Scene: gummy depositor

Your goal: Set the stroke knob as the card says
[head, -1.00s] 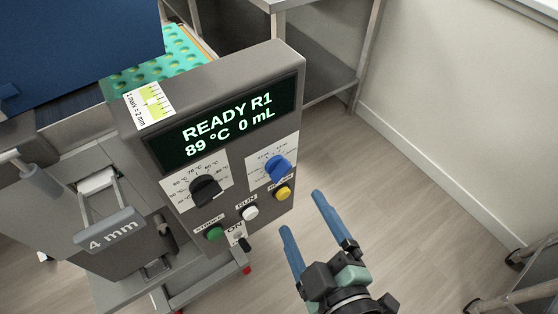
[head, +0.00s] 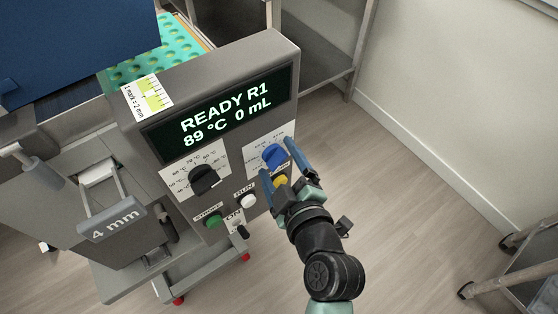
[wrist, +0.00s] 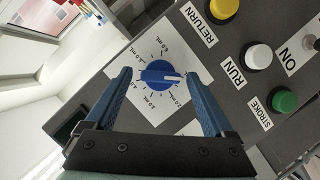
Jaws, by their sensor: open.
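The blue knob (head: 273,155) sits on a white mL dial on the grey control panel. In the wrist view the blue knob (wrist: 158,75) has a white pointer line aimed right; the dial numbers are small and tilted. My gripper (head: 277,158) is open, its blue fingers on either side of the knob. In the wrist view my gripper (wrist: 158,73) straddles the knob with gaps on both sides; contact is not visible. A card (head: 148,96) reading "1 mark = 2 mm", with a yellow-green scale, lies on top of the panel housing.
The display (head: 219,112) reads READY R1, 89 °C, 0 mL. A black temperature knob (head: 204,179) is left of the blue one. Below are yellow (head: 280,181), white (head: 248,201) and green (head: 213,221) buttons and a switch (head: 240,231). A handle (head: 112,224) reads 4 mm.

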